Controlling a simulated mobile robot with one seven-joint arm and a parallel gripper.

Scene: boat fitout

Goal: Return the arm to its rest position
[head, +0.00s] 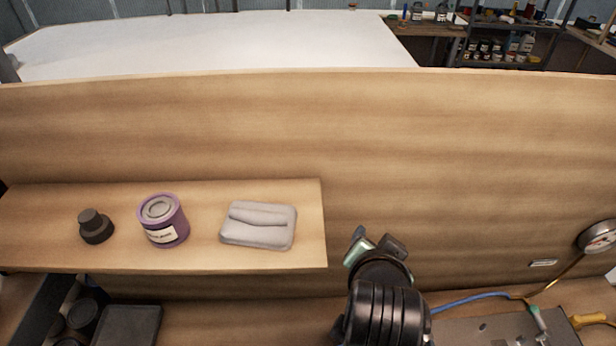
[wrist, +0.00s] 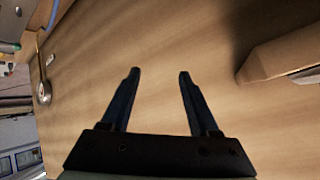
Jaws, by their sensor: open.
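My gripper (head: 376,244) is at the end of my dark arm, just right of the shelf's right end in the head view. In the wrist view my gripper (wrist: 160,75) shows two dark fingers spread apart with nothing between them. Behind the fingers is the bare wooden panel (wrist: 90,60). The same wooden panel (head: 450,150) spans the head view. Most of my arm is below the head picture's edge.
At right are a round gauge (head: 600,236), a blue hose (head: 470,302) and a metal plate (head: 480,328). The shelf end (wrist: 285,55) is close to my gripper.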

